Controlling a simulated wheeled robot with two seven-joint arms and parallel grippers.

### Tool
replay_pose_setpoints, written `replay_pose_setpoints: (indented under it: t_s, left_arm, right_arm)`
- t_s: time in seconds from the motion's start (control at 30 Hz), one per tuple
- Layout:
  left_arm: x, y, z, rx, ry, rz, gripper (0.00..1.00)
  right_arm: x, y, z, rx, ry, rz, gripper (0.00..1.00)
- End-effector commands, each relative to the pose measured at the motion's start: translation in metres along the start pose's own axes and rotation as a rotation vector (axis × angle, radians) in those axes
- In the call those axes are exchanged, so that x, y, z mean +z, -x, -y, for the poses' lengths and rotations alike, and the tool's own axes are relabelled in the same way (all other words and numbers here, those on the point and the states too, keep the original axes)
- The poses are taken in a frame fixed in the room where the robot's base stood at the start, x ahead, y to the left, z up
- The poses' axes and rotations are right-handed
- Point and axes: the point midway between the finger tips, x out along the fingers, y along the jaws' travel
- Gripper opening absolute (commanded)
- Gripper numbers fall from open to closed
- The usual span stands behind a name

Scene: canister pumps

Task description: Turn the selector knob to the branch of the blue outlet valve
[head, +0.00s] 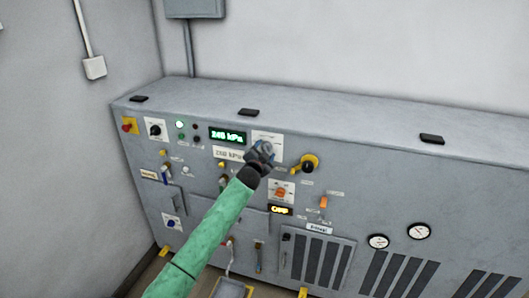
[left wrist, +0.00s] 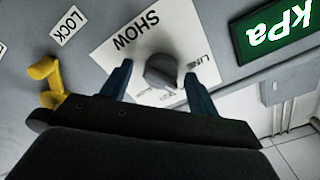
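My left gripper (head: 262,150) is in front of the grey panel, over a white plate (head: 270,138) right of the green display. In the left wrist view, a dark grey round knob (left wrist: 162,70) sits on the white plate (left wrist: 112,52), which reads "SHOW" and "LINE". The two blue fingers of my left gripper (left wrist: 158,85) stand open on either side of this knob, with a gap visible on each side. The other plate lettering is partly hidden. In the head view the gripper hides the knob. A blue-handled part (head: 165,176) shows at the panel's left. My right gripper is not in view.
The green display (head: 228,136) reads about "245 kPa". A yellow lever (left wrist: 48,78) beside a "LOCK" label is near the gripper; a yellow-and-black knob (head: 307,166) is right of the plate. Another black knob (head: 155,130) is at the far left. Gauges (head: 419,231) are at right.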

Motion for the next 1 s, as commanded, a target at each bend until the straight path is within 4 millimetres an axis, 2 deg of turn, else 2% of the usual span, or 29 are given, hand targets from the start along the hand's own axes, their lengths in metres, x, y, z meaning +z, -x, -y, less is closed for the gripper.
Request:
replay_pose_setpoints:
  t_s: [0.23, 0.37, 0.5, 0.6, 0.8, 1.0]
  left_arm:
    - [0.0, 0.001, 0.0, -0.001, 0.0, -0.001, 0.6]
    - [0.001, 0.009, -0.001, -0.001, 0.001, -0.001, 0.6]
    - [0.003, 0.029, -0.002, -0.001, -0.001, -0.002, 0.6]
    - [0.003, 0.042, -0.002, -0.001, 0.0, -0.001, 0.6]
    - [0.002, 0.066, -0.002, 0.0, 0.0, -0.001, 0.6]
    - [0.0, 0.077, 0.0, -0.001, -0.001, -0.001, 0.6]
  right_arm:
    - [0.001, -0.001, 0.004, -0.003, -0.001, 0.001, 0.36]
    - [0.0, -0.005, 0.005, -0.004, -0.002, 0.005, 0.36]
    - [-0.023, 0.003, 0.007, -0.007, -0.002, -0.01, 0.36]
    - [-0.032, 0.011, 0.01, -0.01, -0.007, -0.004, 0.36]
    - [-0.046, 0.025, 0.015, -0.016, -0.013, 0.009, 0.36]
    - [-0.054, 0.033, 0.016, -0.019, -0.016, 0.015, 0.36]
